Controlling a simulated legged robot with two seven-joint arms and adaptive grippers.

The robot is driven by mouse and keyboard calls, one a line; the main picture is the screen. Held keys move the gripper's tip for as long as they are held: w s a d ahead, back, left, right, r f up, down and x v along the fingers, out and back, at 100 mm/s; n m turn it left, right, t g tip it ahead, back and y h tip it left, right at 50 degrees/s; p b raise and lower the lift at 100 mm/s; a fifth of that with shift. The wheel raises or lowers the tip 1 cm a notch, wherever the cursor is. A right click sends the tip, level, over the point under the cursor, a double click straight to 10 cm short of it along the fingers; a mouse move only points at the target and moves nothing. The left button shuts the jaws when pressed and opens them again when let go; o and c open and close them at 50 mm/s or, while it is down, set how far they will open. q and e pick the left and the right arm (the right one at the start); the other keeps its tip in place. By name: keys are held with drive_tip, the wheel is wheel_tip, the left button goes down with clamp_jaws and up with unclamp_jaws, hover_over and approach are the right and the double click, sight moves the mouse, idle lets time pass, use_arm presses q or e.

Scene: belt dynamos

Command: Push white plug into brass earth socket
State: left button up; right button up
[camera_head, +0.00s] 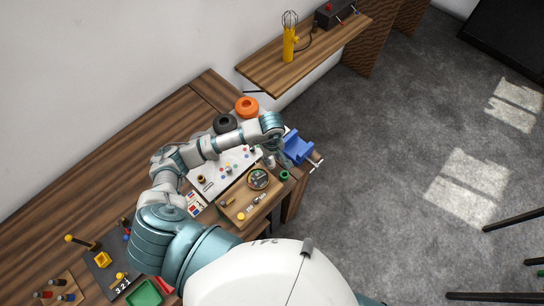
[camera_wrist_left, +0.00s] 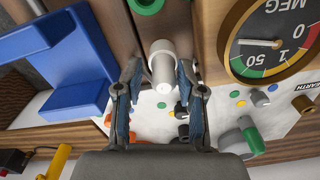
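The white plug (camera_wrist_left: 163,66) stands out toward the camera in the left wrist view, its round end facing me. My left gripper (camera_wrist_left: 160,72) is open, with one finger on each side of the plug; a narrow gap shows at the left finger. In the head view my left gripper (camera_head: 274,152) is over the right end of the bench, and I cannot make out the plug there clearly. A brass-brown socket (camera_wrist_left: 303,103) sits beside the EARTH label on the white panel, at the right edge of the left wrist view. My right gripper is not in view.
A blue vise (camera_head: 297,147) is close to the gripper at the bench end. A round meter (camera_head: 258,179) sits on a wooden box beside the white panel (camera_head: 212,178). A green ring (camera_head: 284,175) is near. Orange (camera_head: 246,107) and black (camera_head: 225,123) rings lie behind the arm.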

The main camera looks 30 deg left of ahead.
use_arm(q)
drive_tip(key=shift+a, duration=0.25)
drive_tip(key=shift+a+f, duration=0.1)
drive_tip(key=shift+a, duration=0.1)
drive_tip(key=c, duration=0.7)
clamp_jaws()
drive_tip(key=shift+d+r, duration=0.15)
drive_tip(key=shift+r, duration=0.15)
drive_tip(key=shift+d+r+p, duration=0.1)
drive_tip(key=shift+r+p, duration=0.5)
drive_tip(key=shift+r, duration=0.85)
drive_tip(key=shift+a+r+p, duration=0.2)
drive_tip(key=shift+r+p, duration=0.3)
drive_tip(key=shift+r, duration=0.05)
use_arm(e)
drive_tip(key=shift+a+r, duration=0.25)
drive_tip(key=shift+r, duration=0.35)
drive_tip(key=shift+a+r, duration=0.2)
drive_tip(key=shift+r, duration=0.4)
